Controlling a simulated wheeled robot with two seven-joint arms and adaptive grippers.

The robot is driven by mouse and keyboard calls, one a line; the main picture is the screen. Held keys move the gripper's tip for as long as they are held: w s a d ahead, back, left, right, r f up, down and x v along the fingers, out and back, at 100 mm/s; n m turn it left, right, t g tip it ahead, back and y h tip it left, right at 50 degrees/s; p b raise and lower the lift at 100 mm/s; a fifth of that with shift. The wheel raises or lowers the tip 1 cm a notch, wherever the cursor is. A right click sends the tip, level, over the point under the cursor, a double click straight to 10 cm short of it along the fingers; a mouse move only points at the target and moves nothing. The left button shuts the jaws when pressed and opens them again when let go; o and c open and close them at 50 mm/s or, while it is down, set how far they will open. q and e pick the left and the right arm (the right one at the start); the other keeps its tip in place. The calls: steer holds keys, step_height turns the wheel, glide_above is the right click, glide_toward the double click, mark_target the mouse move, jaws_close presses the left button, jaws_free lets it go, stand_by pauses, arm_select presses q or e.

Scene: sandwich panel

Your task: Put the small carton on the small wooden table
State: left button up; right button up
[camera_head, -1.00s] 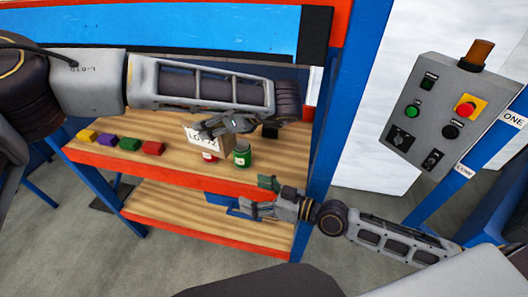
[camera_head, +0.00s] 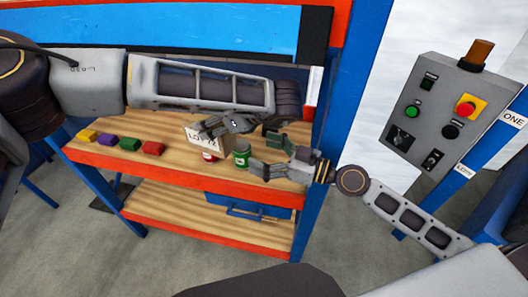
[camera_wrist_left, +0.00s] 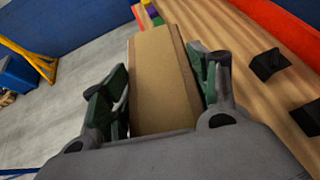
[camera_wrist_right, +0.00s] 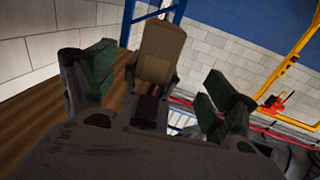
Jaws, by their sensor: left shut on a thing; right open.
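The small carton (camera_head: 203,145), brown with a lettered white face, is at the upper wooden shelf's front edge in the head view. My left gripper (camera_head: 228,126) is shut on it; the left wrist view shows the carton (camera_wrist_left: 163,85) between the green finger pads. I cannot tell whether its underside touches the shelf. No separate small wooden table can be made out.
Yellow, purple, green and red blocks (camera_head: 130,144) line the left of the shelf (camera_head: 180,170). A blue crate (camera_head: 247,206) is on the lower shelf. A control box (camera_head: 440,110) hangs at right.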

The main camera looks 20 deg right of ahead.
mark_target(230, 142)
steer(key=shift+w+a, duration=0.15)
stand_by(0.4)
steer(key=shift+x, duration=5.75)
steer(key=c, duration=1.2)
arm_select(q)
steer(key=o, duration=1.3)
arm_select(e)
steer(key=shift+c, duration=0.4)
arm_select(q)
steer(key=shift+v, duration=3.75)
